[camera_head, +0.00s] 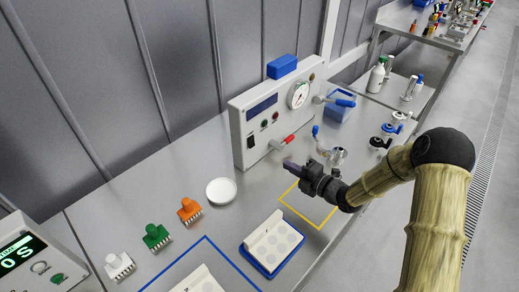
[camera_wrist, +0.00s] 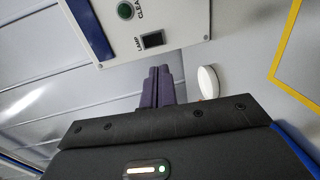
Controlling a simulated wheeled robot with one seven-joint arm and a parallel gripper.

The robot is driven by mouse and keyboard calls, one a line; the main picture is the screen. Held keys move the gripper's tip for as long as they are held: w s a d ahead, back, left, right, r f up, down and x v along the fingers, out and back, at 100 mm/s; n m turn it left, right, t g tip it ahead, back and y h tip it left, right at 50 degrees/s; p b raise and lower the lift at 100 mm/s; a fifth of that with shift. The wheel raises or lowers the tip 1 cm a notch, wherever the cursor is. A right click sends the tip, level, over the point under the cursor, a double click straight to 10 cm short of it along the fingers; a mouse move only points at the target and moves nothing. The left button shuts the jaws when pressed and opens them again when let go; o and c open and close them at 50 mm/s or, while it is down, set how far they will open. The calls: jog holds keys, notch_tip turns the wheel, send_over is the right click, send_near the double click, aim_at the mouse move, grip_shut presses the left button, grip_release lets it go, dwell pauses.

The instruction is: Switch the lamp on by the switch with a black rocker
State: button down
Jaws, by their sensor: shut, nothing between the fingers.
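A pale instrument box (camera_head: 240,150) with a dial stands against the back wall. A black rocker switch (camera_head: 250,141) sits low on the left of its front. In the wrist view a black rocker (camera_wrist: 153,40) beside the printed word LAMP lies near the edge of a white panel; which way it is tipped I cannot tell. My gripper (camera_head: 290,165) is shut and empty, in front of the box and to the right of the rocker. In the wrist view its dark fingertips (camera_wrist: 160,72) are just below the rocker, apparently apart from it. No lamp is clearly identifiable.
A white dish (camera_head: 221,191), an orange connector (camera_head: 189,210) and a green one (camera_head: 157,237) lie left. A blue-rimmed tray (camera_head: 247,250) is in front.

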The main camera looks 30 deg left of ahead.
aim_at(253, 146)
dwell(0.3)
jog(key=p+x, duration=0.5)
jog(key=x, duration=0.8)
jog(key=shift+w+a, duration=0.1)
jog(key=shift+a, duration=0.2)
jog(key=shift+a+f, duration=0.1)
jog(key=shift+a, duration=0.05)
jog(key=shift+f, duration=0.2)
jog(key=shift+w+a+r+b, duration=0.1)
jog(key=shift+a+b, duration=0.05)
jog(key=shift+b, duration=0.6)
